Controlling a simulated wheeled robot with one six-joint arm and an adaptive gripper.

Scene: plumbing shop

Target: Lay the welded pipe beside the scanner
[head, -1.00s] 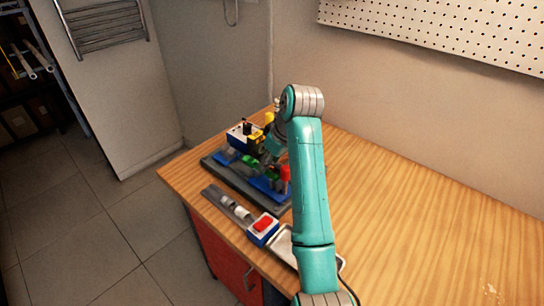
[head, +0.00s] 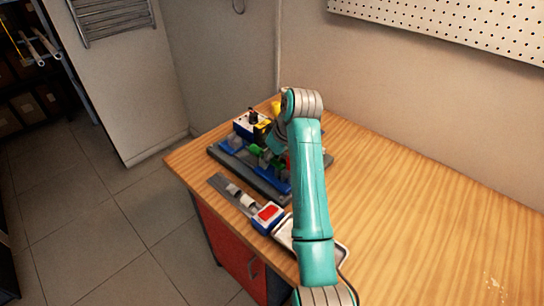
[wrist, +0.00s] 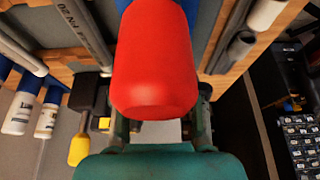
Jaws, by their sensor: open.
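My gripper (wrist: 155,125) is open in the wrist view, its dark fingers partly hidden behind a large red rounded part (wrist: 155,60) close to the camera. I cannot tell whether the fingers touch anything. A grey pipe with printed lettering (wrist: 83,32) runs along the upper left; I cannot tell whether it is the welded pipe. In the head view my arm reaches over a dark fixture board (head: 262,183) and hides much of it and the gripper. A blue-and-white box with a red top (head: 268,217) stands at the bench's front edge; I cannot tell whether it is the scanner.
A grey rail with pipe pieces (head: 222,184) lies along the front edge. A blue-and-white box with a black knob (head: 246,123) stands at the back left. A metal tray (head: 286,232) is partly behind my arm. The wooden bench (head: 420,215) is clear on the right.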

